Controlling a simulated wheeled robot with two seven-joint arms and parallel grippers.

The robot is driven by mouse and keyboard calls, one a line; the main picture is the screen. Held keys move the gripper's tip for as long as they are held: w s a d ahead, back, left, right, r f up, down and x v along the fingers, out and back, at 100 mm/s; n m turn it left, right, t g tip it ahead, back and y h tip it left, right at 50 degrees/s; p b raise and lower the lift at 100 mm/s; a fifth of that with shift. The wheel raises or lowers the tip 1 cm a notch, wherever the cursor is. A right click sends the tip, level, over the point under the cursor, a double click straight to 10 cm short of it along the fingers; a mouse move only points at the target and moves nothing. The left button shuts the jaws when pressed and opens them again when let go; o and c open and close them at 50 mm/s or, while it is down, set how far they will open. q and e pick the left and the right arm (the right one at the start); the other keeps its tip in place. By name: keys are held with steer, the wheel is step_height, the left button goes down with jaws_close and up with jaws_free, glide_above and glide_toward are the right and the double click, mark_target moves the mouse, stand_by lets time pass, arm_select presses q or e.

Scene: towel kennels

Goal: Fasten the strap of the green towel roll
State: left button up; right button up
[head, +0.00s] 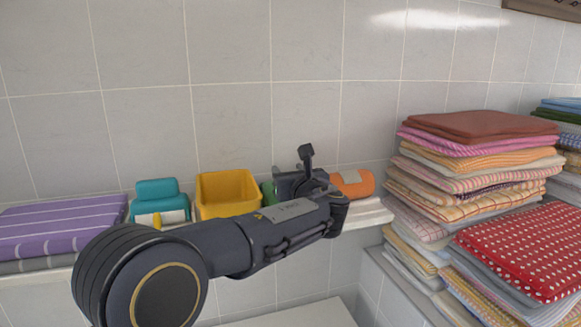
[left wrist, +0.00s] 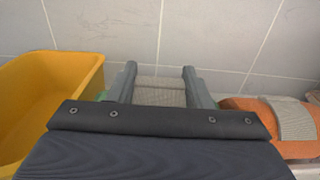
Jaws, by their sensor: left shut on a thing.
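The green towel roll (head: 268,191) sits on the shelf behind my left gripper, which hides most of it. Only slivers of green show in the left wrist view (left wrist: 215,98). Its grey-beige strap (left wrist: 160,92) fills the space between my left fingers. My left gripper (head: 306,170) reaches in over the roll, and in the left wrist view its fingers (left wrist: 160,85) are closed on both sides of the strap. Whether the strap's end lies flat on the roll is hidden. My right gripper is not in view.
A yellow bin (head: 226,194) stands left of the green roll, and an orange roll (head: 353,183) with a grey strap lies right of it. Tall towel stacks (head: 470,170) stand at right. A tiled wall is behind.

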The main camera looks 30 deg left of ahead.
arm_select(q)
steer(key=shift+w+a+f+g+h, duration=0.15)
steer(key=shift+f+g+h, duration=0.1)
steer(key=shift+g+h, duration=0.2)
steer(key=shift+w+a+f+g+h, duration=0.1)
steer(key=shift+f+g+h, duration=0.1)
steer(key=shift+g+h, duration=0.2)
steer(key=o, duration=1)
steer(key=b+v, duration=0.2)
steer(key=v, duration=0.4)
steer(key=shift+s+d, duration=0.25)
steer(key=shift+s+d+r, duration=0.15)
steer(key=shift+s+d, duration=0.2)
steer(key=shift+d, duration=0.05)
